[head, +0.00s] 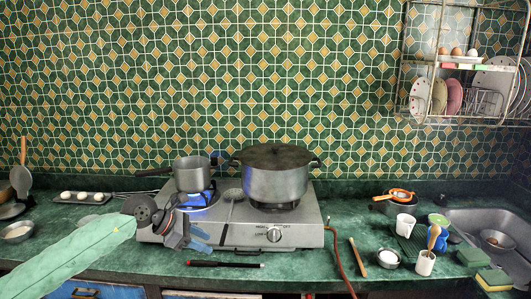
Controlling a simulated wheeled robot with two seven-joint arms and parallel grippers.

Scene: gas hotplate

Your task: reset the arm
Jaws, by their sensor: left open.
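My left arm (75,258), pale green, reaches in from the left edge. Its gripper (192,238) is open, at the front left corner of the silver gas hotplate (245,236). It hides that corner and whatever control is there. I see nothing held between its fingers. A small saucepan (191,175) stands on the left burner, over a blue flame (200,198). A large lidded pot (275,180) stands on the right burner. The hotplate's right knob (274,234) shows on the front panel. My right gripper is not in view.
A black rod-like item (225,264) lies in front of the hotplate, and a red hose (340,262) runs at its right. An egg tray (82,197) is behind my left arm. Cups, utensils and a sink (470,220) fill the right side. A dish rack (455,120) hangs above.

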